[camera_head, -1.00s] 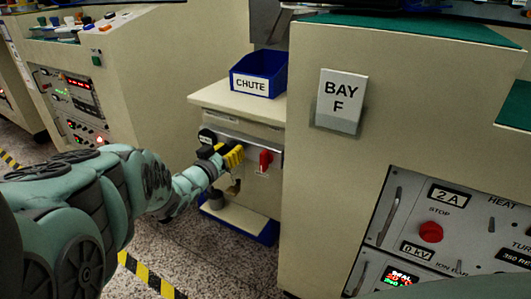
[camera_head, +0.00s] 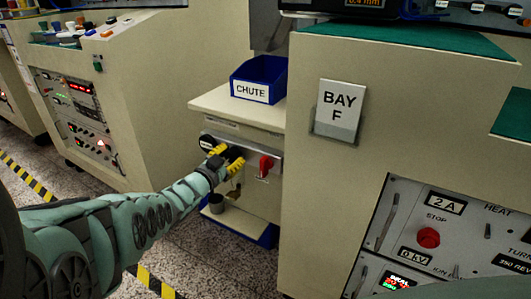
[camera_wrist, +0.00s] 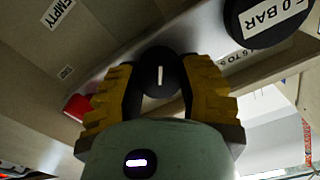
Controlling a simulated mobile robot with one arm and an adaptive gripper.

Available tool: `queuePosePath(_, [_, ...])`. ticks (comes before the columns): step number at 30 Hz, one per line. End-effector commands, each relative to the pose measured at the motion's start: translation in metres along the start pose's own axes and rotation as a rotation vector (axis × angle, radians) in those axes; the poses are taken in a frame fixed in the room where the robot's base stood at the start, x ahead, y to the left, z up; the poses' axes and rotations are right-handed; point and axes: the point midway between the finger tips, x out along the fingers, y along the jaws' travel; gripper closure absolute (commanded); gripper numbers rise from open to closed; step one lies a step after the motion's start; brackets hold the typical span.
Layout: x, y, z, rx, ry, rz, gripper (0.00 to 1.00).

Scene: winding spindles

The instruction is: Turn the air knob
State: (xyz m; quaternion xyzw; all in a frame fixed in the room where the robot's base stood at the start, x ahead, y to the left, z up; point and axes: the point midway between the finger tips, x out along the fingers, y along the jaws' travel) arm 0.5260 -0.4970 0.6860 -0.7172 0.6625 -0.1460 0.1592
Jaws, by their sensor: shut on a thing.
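The air knob (camera_wrist: 160,76) is a round black knob with a white index line. In the wrist view it sits between the two yellow ribbed fingers of my gripper (camera_wrist: 160,92), which are shut on it from both sides. The white line points along the finger direction. In the head view my gripper (camera_head: 226,160) is at the grey panel on the front of the small cabinet, its fingers around the dark knob, which is mostly hidden there. A round black gauge marked 0 BAR (camera_wrist: 262,18) is beside it in the wrist view.
A red switch handle (camera_head: 265,165) is close to the right of my gripper on the same panel. A blue CHUTE bin (camera_head: 259,80) stands on the cabinet (camera_head: 205,98). A tall cabinet with a BAY F sign (camera_head: 340,108) stands to the right.

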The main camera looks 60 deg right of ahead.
Motion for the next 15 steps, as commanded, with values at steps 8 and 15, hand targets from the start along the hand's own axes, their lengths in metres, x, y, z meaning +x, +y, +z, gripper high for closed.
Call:
queuePosePath(8, [0.0015,0.0007,-0.0028,0.12,0.007,0.001,0.98])
queuePosePath(15, [0.0019,0.0014,-0.0031,0.155,0.008,0.002,0.98])
